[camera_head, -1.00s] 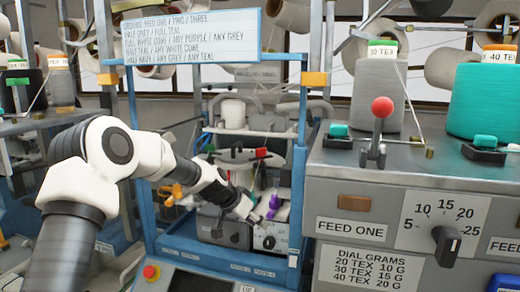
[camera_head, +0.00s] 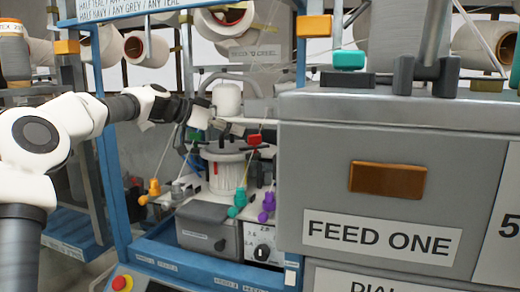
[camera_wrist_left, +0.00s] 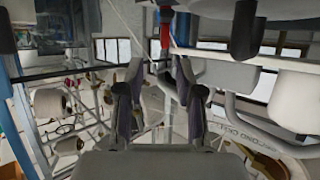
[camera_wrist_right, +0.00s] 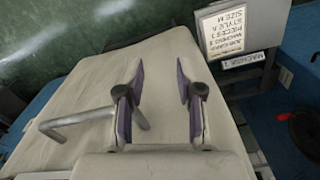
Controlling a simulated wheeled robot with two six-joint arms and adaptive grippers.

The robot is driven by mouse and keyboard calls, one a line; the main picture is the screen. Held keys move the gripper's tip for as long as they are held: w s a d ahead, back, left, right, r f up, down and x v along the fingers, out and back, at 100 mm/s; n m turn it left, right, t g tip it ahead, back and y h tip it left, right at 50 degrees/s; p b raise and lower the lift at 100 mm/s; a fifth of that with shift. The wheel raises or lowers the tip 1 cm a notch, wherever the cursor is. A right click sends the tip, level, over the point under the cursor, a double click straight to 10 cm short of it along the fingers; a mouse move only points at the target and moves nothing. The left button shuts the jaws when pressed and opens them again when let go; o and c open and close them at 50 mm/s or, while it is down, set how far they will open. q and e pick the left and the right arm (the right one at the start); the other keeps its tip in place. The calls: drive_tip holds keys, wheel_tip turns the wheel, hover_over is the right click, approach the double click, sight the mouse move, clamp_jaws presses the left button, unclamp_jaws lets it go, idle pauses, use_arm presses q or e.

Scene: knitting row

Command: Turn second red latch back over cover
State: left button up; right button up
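A red latch (camera_head: 255,139) sits at the right of the dark grey round cover (camera_head: 226,147) on the white ribbed cylinder. A red tip also shows at the top of the left wrist view (camera_wrist_left: 165,24); I cannot tell whether it is the same latch. A thin red strip shows lower on the cylinder. My left gripper (camera_head: 236,129) is just above the cover, left of the latch and apart from it. Its fingers are open and empty in the left wrist view (camera_wrist_left: 160,95). My right gripper (camera_wrist_right: 160,95) is open and empty, over a pale surface, outside the head view.
The grey FEED ONE cabinet (camera_head: 330,180) stands close on the right. Blue frame posts (camera_head: 113,190) flank the cylinder. Orange (camera_head: 150,191), teal (camera_head: 238,200) and purple (camera_head: 267,206) pieces are below. A bent metal bar (camera_wrist_right: 85,120) lies near my right gripper.

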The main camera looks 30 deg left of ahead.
sight(255, 138)
use_arm(q)
drive_tip(key=x, duration=0.5)
drive_tip(key=p+x, duration=0.1)
drive_tip(key=x, duration=0.2)
drive_tip(key=shift+w+a+f, duration=0.1)
drive_tip(key=shift+a+f, duration=0.15)
drive_tip(key=shift+a, duration=0.05)
drive_tip(key=shift+d, duration=0.15)
drive_tip(key=shift+s, duration=0.2)
